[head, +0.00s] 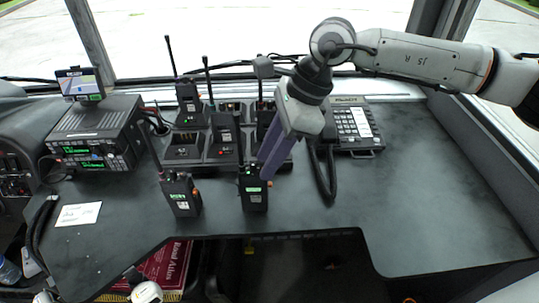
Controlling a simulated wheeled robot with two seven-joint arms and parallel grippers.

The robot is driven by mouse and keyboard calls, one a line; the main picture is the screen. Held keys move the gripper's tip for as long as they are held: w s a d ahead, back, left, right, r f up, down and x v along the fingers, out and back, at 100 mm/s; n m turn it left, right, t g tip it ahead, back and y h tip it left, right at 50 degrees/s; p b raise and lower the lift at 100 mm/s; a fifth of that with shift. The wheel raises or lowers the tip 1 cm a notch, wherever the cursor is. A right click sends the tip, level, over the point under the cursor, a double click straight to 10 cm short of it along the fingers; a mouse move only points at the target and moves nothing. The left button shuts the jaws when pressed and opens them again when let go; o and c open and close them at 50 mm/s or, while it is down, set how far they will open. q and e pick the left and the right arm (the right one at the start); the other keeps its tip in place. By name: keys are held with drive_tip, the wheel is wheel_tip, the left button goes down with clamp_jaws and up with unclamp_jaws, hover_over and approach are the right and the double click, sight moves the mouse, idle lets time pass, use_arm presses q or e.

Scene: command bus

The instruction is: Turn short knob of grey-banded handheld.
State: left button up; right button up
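Two black handhelds with green-lit screens stand near the front of the dark desk. The left one (180,196) has an orange spot at its upper right and a tall antenna. The right one (254,194) also has an orange spot (270,184) near its top right. I cannot make out a grey band or a short knob on either. My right gripper (267,174) points down with its purple fingers at the right handheld's top, overlapping it in the picture. Whether they touch, and whether the fingers are open, I cannot tell.
Behind stands a black charger rack (183,153) with more handhelds, one at the back left (188,97) and one in the middle (225,130). A corded desk phone (352,125) is right of my gripper. A radio unit (95,135) stands left. The desk's right side is clear.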

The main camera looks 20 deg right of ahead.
drive_tip(key=w+v, duration=0.1)
drive_tip(key=v, duration=0.9)
drive_tip(key=shift+s+r+b, duration=0.2)
drive_tip(key=shift+s+b, duration=0.2)
drive_tip(key=shift+s, duration=0.05)
